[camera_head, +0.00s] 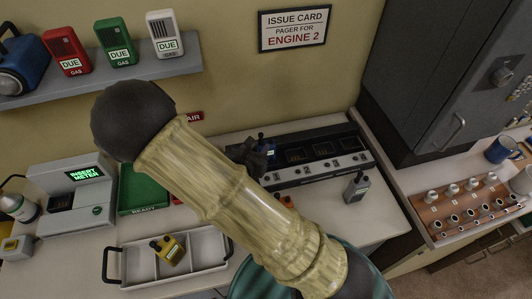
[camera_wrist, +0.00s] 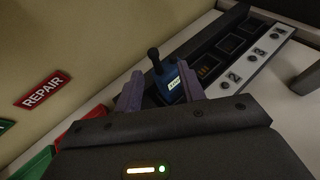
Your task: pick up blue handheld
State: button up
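The blue handheld (camera_head: 270,151) has a short black antenna and a small lit label. It stands in the left end of the dark charging bank (camera_head: 330,170). In the wrist view the blue handheld (camera_wrist: 170,82) shows between my two fingers. My gripper (camera_wrist: 160,88) is open, with one purple finger to each side of it; whether either finger touches it I cannot tell. In the head view my gripper (camera_head: 250,156) is a dark shape close to the handheld's left side, partly hidden by my arm. The handheld's lower part is hidden in the wrist view.
A grey handheld (camera_head: 356,187) stands in front of the bank. A yellow handheld (camera_head: 168,248) lies in a divided white tray (camera_head: 205,241). A green tray (camera_head: 143,192) and an insert-meter device (camera_head: 72,195) are left. Gas meters stand on a shelf (camera_head: 125,77). A grey cabinet (camera_head: 430,80) rises right.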

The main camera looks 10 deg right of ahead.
aim_at(260, 138)
jog(key=shift+p+x, duration=0.3)
jog(key=shift+x, duration=1.2)
jog(key=shift+w+d+p, duration=0.2)
jog(key=shift+w+p, duration=0.25)
jog(key=p+x, duration=0.1)
jog(key=x, duration=0.2)
jog(key=shift+w+a+r+p, duration=0.1)
jog(key=shift+w+a+p, duration=0.05)
jog(key=shift+p, duration=0.25)
jog(key=shift+w+d+f, duration=0.25)
jog(key=shift+w+f, duration=0.15)
jog(key=shift+w, duration=0.05)
grip_shut()
